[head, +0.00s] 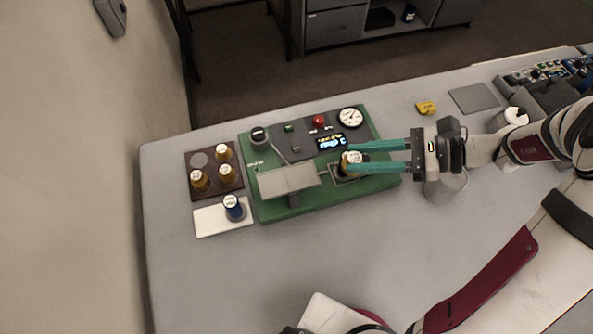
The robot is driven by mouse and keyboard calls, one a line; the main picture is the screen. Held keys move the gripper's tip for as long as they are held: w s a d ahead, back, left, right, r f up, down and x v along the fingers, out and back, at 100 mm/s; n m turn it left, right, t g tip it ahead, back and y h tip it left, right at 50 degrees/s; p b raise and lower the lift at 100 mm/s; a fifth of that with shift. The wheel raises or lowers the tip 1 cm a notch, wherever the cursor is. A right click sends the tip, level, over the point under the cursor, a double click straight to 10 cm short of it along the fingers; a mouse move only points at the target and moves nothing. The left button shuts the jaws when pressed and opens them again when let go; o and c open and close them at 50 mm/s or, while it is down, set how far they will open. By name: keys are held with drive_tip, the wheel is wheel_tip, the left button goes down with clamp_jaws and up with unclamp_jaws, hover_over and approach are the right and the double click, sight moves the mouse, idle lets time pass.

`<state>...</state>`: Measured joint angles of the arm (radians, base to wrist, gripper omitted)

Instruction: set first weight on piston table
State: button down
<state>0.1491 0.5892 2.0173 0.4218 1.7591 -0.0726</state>
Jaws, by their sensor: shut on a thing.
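My gripper (348,157) reaches in from the right with two long teal fingers. It is shut on a brass weight (351,158) with a white label on top. The weight stands upright between the fingertips, over a small dark-framed square table (336,179) on the right part of the green base (380,184). The fingers hide part of the weight and its underside, so I cannot tell whether it touches the surface below. Three similar brass weights stand on a brown tray (209,155) at the left, beside one empty round spot.
A raised grey plate (288,180) stands left of the held weight. Behind are a dark panel with a lit display (331,142), red button (319,121) and gauge (351,117). The front bench is clear.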

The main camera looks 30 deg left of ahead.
hover_over(310, 176)
drive_tip(key=f, duration=0.5)
drive_tip(key=shift+d+f, duration=0.15)
drive_tip(key=shift+d, duration=0.05)
drive_tip(key=shift+a+f, duration=0.2)
drive_tip(key=shift+f, duration=1.95)
drive_tip(key=shift+f, duration=0.1)
drive_tip(key=c, duration=0.6)
unclamp_jaws()
